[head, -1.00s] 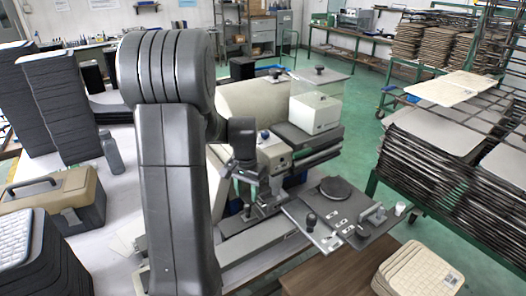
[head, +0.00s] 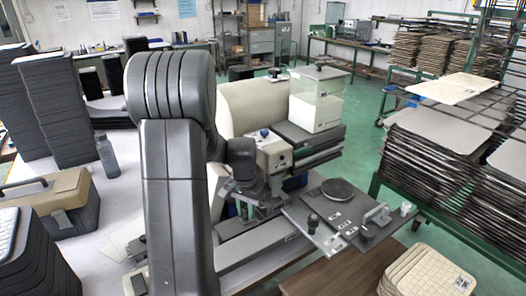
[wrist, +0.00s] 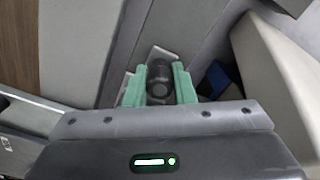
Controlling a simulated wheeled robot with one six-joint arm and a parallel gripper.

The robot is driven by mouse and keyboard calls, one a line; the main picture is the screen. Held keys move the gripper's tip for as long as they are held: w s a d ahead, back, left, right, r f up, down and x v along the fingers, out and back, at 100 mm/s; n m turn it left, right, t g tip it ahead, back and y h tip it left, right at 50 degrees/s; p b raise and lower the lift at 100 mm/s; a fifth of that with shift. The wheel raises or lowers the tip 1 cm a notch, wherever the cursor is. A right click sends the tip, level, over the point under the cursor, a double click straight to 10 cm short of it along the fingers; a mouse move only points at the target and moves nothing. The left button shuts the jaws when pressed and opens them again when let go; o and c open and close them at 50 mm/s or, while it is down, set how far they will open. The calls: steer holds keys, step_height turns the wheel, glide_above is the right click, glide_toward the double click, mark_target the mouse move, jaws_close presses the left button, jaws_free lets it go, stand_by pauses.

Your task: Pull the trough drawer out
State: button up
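In the wrist view, the green-padded fingers of my gripper (wrist: 160,88) stand on either side of a dark round knob (wrist: 160,72). Hardly any gap shows between pads and knob, and I cannot tell whether they press on it. A pale metal piece shows behind the knob. In the head view, my gripper (head: 245,197) is low at the front of the cream machine (head: 275,152), partly behind my own arm. Which part is the trough drawer is not clear; the area at my fingers is mostly hidden in the head view.
A metal plate (head: 318,226) with knobs and a round dark disc (head: 337,190) juts out right of my gripper. A clear box (head: 316,100) stands on the machine. Tray stacks (head: 440,150) are at the right, a toolbox (head: 50,205) and bottle (head: 107,155) at the left.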

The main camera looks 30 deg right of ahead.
mark_target(229, 228)
steer(key=shift+a, duration=0.15)
steer(key=shift+c, duration=0.2)
steer(key=shift+s+a+b, duration=0.15)
steer(key=shift+a, duration=1.3)
steer(key=shift+s+a+b, duration=0.1)
steer(key=shift+a+b, duration=0.05)
steer(key=shift+a, duration=1.35)
steer(key=shift+s+a, duration=0.2)
steer(key=shift+a, duration=2.3)
steer(key=o, duration=0.7)
steer(key=shift+r, duration=0.1)
step_height(229, 228, up, 7)
steer(key=p, duration=0.5)
